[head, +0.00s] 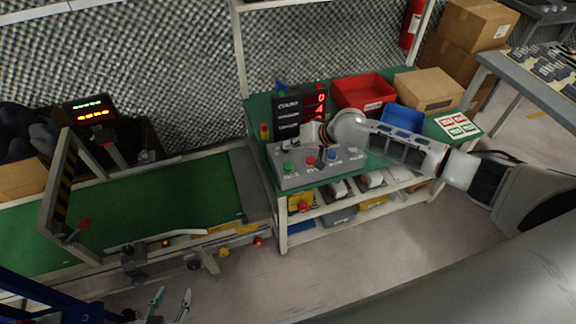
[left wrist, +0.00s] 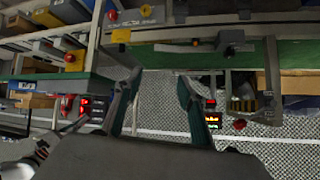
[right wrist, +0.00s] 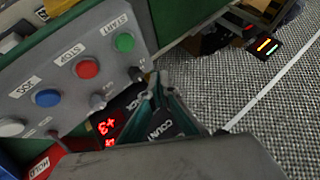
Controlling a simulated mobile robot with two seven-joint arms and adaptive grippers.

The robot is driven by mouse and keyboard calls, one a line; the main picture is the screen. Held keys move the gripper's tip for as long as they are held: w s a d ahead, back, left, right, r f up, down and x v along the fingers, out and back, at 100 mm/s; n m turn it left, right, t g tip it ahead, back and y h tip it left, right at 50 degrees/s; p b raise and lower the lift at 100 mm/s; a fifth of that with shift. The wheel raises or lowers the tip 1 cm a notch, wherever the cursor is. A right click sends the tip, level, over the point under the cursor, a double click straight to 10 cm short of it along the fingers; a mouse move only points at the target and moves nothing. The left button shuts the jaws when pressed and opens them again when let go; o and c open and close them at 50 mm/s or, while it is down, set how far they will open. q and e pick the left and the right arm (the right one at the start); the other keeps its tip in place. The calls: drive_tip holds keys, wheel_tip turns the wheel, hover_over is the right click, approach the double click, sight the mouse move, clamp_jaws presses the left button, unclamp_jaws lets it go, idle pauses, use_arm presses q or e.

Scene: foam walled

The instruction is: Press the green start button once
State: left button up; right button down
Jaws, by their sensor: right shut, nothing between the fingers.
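A grey control box (head: 300,178) stands at the front left of the green-topped bench. Its green button (head: 288,167) is at the left end, labelled START in the right wrist view (right wrist: 125,42). A red button (right wrist: 87,68), a blue button (right wrist: 47,98) and a white button (right wrist: 10,127) follow along the box. My right gripper (right wrist: 153,82) is shut and empty, its tips beside the box near the green button and apart from it; the head view shows it behind the box (head: 291,141). My left gripper (head: 170,301) is open and empty at the lower left; both fingers show in its wrist view (left wrist: 158,85).
A black display (head: 301,108) with red digits stands behind the box. A red bin (head: 364,91), a blue bin (head: 402,118) and a cardboard box (head: 428,90) are further right on the bench. A green conveyor (head: 150,200) lies left of it.

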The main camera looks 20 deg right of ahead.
drive_tip(key=b, duration=0.5)
hover_over(290, 166)
wheel_tip(290, 166, down, 6)
drive_tip(key=shift+f, duration=0.5)
use_arm(q)
drive_tip(key=shift+w+d+f+h, duration=0.2)
drive_tip(key=shift+w+d+f, duration=0.15)
drive_tip(key=shift+d+f, duration=0.2)
drive_tip(key=shift+w+d+f+h, duration=0.2)
drive_tip(key=shift+w+d+f, duration=0.1)
drive_tip(key=shift+d+f, duration=0.2)
drive_tip(key=shift+s+f, duration=0.15)
drive_tip(key=shift+f, duration=0.1)
drive_tip(key=shift+r, duration=0.2)
use_arm(e)
drive_tip(key=shift+f, duration=0.15)
drive_tip(key=shift+f, duration=0.15)
use_arm(q)
drive_tip(key=shift+f, duration=0.1)
use_arm(e)
drive_tip(key=shift+f, duration=0.15)
